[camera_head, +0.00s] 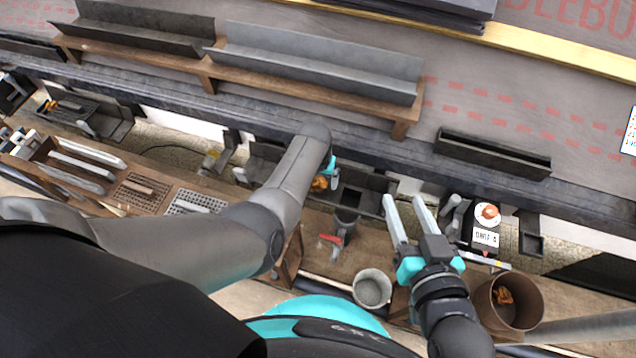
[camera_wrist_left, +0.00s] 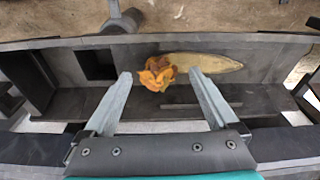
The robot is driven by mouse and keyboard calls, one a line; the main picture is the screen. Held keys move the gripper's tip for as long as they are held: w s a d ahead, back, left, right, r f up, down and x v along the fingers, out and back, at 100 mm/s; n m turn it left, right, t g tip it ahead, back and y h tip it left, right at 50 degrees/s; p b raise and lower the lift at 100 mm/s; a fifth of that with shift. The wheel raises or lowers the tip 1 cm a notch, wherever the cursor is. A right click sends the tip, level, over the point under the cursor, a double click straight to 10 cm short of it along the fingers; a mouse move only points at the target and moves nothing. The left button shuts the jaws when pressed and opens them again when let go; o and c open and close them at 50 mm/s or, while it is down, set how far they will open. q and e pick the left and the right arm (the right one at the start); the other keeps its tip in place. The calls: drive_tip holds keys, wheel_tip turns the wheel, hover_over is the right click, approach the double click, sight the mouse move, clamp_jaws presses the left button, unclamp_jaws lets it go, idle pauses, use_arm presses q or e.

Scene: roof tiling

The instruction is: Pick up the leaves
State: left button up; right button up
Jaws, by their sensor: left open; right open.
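A clump of orange-brown leaves (camera_wrist_left: 157,73) lies in a dark gutter (camera_wrist_left: 225,45) in the left wrist view, with a long yellowish patch beside it. Part of the clump shows in the head view (camera_head: 319,183). My left gripper (camera_wrist_left: 160,76) is open above the gutter, its fingertips either side of the clump as seen from the wrist; contact cannot be told. In the head view my left arm partly hides this gripper. More orange-brown leaves (camera_head: 503,296) lie inside a brown bucket (camera_head: 526,318) at the lower right.
A grey bucket (camera_head: 372,288) stands at the front middle. A red-handled tool (camera_head: 331,239) lies on the bench near a dark cup (camera_head: 346,221). A scale (camera_head: 486,238) with an orange item stands right of my right gripper. Gutter pieces (camera_head: 318,62) lie on the roof behind.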

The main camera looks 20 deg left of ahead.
sight(318, 181)
use_arm(q)
drive_tip(key=c, duration=1.4)
drive_tip(key=shift+r, duration=0.15)
use_arm(e)
drive_tip(key=shift+d, duration=0.15)
